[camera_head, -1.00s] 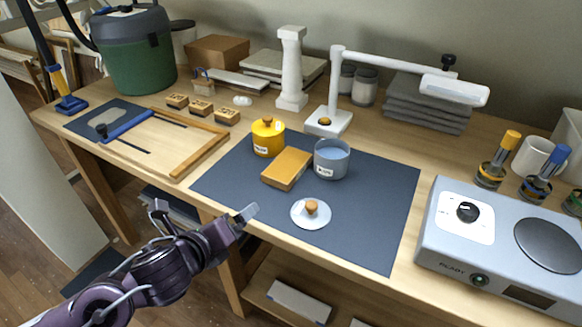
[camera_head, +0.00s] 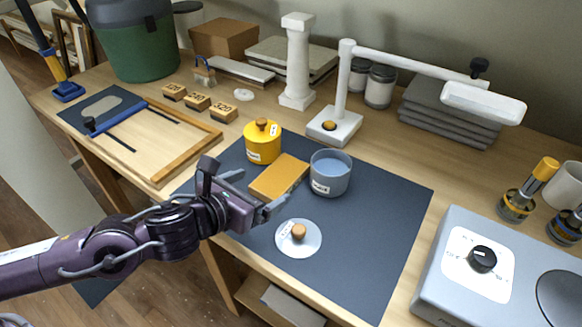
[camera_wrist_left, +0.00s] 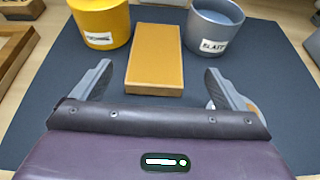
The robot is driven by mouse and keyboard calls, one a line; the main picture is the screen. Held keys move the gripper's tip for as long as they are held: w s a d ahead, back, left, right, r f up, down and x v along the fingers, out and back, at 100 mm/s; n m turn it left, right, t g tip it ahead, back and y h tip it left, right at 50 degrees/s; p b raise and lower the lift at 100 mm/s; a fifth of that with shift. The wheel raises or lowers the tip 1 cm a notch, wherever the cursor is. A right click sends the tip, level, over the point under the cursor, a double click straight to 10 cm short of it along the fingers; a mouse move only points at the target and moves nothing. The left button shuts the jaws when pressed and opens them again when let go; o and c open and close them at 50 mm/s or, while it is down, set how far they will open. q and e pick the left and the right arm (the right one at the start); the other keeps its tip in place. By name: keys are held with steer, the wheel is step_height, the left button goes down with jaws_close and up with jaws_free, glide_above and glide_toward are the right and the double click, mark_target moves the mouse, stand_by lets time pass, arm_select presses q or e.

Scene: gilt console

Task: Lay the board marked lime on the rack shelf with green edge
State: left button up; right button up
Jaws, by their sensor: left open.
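I see no board with a readable lime mark and no rack shelf with a green edge. An ochre block (camera_head: 279,177) with a plain top lies flat on the dark mat (camera_head: 374,219), and it also shows in the left wrist view (camera_wrist_left: 155,58). My left gripper (camera_head: 261,191) is open and empty at the block's near end. In the left wrist view my gripper (camera_wrist_left: 157,72) has one finger to each side of that end, with gaps between; its height over the mat is unclear. My right gripper is out of view.
A yellow lidded pot (camera_head: 262,147) and a grey labelled pot (camera_head: 330,174) flank the block. A white lid (camera_head: 299,238) with a wooden knob lies close in front. A white lamp (camera_head: 345,95) stands behind, and a hotplate (camera_head: 452,295) is at right. The mat's right part is clear.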

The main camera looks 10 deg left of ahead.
mark_target(278, 178)
arm_select(q)
steer(key=shift+w+f, duration=0.1)
steer(key=shift+w, duration=0.3)
steer(key=shift+w+d+f, duration=0.2)
steer(key=shift+w+d, duration=0.05)
steer(key=shift+w, duration=0.1)
steer(key=x, duration=0.3)
steer(key=p+x, duration=0.1)
steer(key=shift+w+a+f, duration=0.2)
steer(key=shift+f, duration=0.05)
steer(key=shift+w+d+f, duration=0.25)
steer(key=shift+w+f, duration=0.05)
steer(key=shift+w, duration=0.15)
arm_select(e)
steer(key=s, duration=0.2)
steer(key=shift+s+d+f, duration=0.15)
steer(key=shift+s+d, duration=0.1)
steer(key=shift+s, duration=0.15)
arm_select(q)
steer(key=shift+c, duration=0.3)
steer(key=c, duration=1)
steer(key=shift+c, duration=0.7)
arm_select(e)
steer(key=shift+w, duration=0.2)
